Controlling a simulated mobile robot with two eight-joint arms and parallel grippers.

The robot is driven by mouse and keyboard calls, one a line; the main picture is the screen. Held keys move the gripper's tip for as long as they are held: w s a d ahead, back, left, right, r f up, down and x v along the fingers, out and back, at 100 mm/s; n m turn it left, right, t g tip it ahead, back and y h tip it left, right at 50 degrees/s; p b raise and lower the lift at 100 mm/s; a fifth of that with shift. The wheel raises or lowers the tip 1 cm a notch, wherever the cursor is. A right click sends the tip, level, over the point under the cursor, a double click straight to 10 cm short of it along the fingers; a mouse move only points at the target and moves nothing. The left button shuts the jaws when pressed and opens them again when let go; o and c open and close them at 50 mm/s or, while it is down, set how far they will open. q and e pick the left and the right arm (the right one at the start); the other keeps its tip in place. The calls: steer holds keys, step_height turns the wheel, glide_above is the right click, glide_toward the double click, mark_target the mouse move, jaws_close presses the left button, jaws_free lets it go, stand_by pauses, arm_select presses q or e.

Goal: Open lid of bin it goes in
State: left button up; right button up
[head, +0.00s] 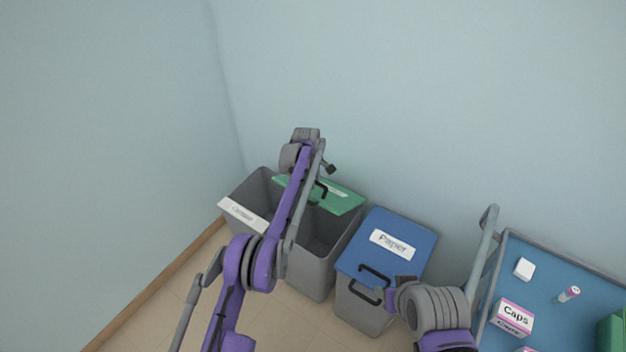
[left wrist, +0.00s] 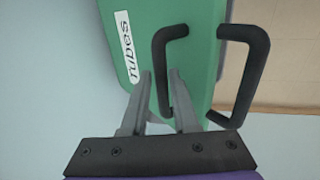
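A green lid (head: 335,196) with a white label and black handle is tilted up at the back of an open grey bin (head: 315,270). In the left wrist view the lid (left wrist: 200,60) reads "Tubes", and two black loop handles show, the nearer one (left wrist: 158,60) and the farther one (left wrist: 262,60). My left gripper (head: 328,168) is at the lid. Its two fingers (left wrist: 160,76) stand apart on either side of the nearer handle's bar; firm contact cannot be told. My right gripper (head: 394,291) is beside the blue-lidded bin; its fingers are unclear.
A blue-topped table (head: 545,290) at right holds a "Caps" box (head: 513,316), a tube (head: 569,293) and a white block (head: 524,268). Walls close in behind and at left.

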arm_select(q)
steer(key=shift+o, duration=1.4)
steer(key=shift+w+d+f, duration=0.1)
steer(key=shift+w+d, duration=0.05)
steer(key=shift+a+r, duration=0.2)
steer(key=shift+a, duration=0.05)
steer(key=v, duration=1)
steer(key=shift+r, duration=0.35)
